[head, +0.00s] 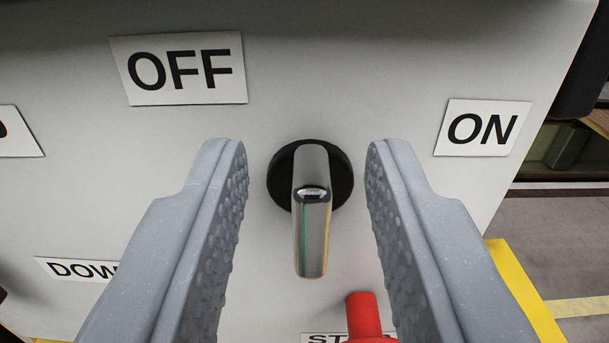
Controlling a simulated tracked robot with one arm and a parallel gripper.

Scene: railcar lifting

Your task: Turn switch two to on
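The switch (312,225) is a grey metal lever handle on a round black base, in the middle of the head view. Its handle points straight up and down in the picture, with a lower end that comes toward me. The OFF label (185,69) is at its upper left and the ON label (482,128) at its upper right. My gripper (306,165) is open, with one grey studded finger on each side of the handle. A clear gap shows between each finger and the handle. No number for this switch is visible.
The switch sits on a light grey panel (345,60). A red knob or button (363,318) is just below it, above a partly hidden label. A DOWN label (75,269) is at the lower left, partly behind the left finger. A yellow edge (520,285) and floor show at right.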

